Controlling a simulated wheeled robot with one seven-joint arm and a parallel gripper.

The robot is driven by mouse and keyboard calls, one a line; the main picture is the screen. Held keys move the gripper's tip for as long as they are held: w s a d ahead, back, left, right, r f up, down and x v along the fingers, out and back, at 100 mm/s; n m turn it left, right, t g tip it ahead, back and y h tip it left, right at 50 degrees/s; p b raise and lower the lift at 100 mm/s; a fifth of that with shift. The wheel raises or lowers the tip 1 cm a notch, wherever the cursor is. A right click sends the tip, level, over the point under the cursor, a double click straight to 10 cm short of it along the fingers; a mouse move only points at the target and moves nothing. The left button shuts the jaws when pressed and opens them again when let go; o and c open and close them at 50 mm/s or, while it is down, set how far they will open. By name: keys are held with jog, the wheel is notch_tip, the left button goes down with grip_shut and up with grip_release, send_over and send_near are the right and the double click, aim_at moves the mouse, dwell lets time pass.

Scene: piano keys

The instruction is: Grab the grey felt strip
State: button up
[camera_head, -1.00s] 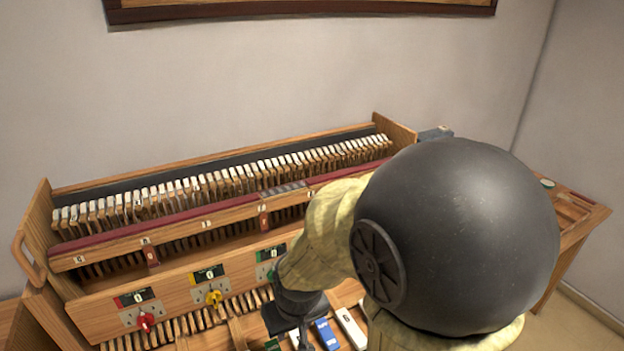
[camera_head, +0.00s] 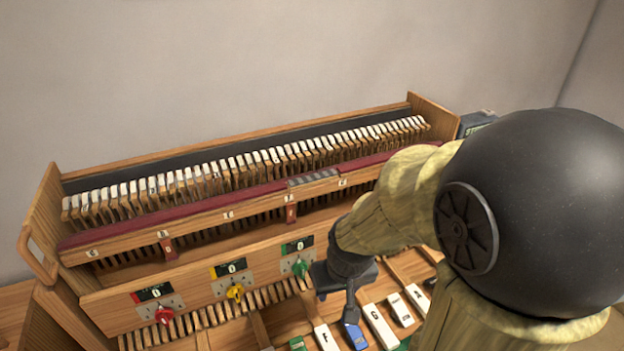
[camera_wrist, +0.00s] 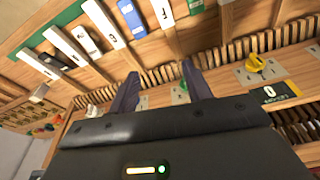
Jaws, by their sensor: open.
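A grey segmented strip (camera_head: 314,177) lies on the dark red felt rail near the middle of the instrument; it looks like the grey felt strip, though its material is hard to tell. My gripper (camera_head: 350,308) is in front of the rail and below the strip in the picture, over the lower panel near the green knob. It is apart from the strip. In the wrist view, its two dark fingers (camera_wrist: 161,90) are spread with nothing seen between them. I cannot make out the strip in the wrist view.
Red (camera_head: 163,315), yellow (camera_head: 235,292) and green (camera_head: 300,267) knobs stand out from the front panel. Loose lettered keys, such as a white one (camera_head: 380,326) and a blue one (camera_head: 354,336), lie below. A row of white-topped keys (camera_head: 240,170) stands behind the rail.

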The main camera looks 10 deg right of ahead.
jog(key=w+r+n+g+p, duration=0.1)
jog(key=w+r+n+p, duration=0.3)
jog(key=w+r+n, duration=0.8)
notch_tip(320, 180, up, 17)
jog(key=n+g+p, duration=0.2)
jog(key=n+p, duration=0.2)
jog(key=n, duration=0.4)
send_over(315, 176)
jog(key=shift+s+a, duration=0.15)
jog(key=shift+s, duration=0.05)
jog(key=shift+f, duration=0.1)
notch_tip(315, 176, down, 12)
jog(key=shift+f+p, duration=0.1)
jog(key=shift+p, duration=0.7)
jog(key=f+p, duration=0.1)
jog(key=f, duration=0.1)
jog(key=f+p, duration=0.1)
jog(key=f, duration=0.2)
jog(key=shift+w+d+f, duration=0.1)
jog(key=shift+w+d, duration=0.05)
jog(key=shift+d, duration=0.05)
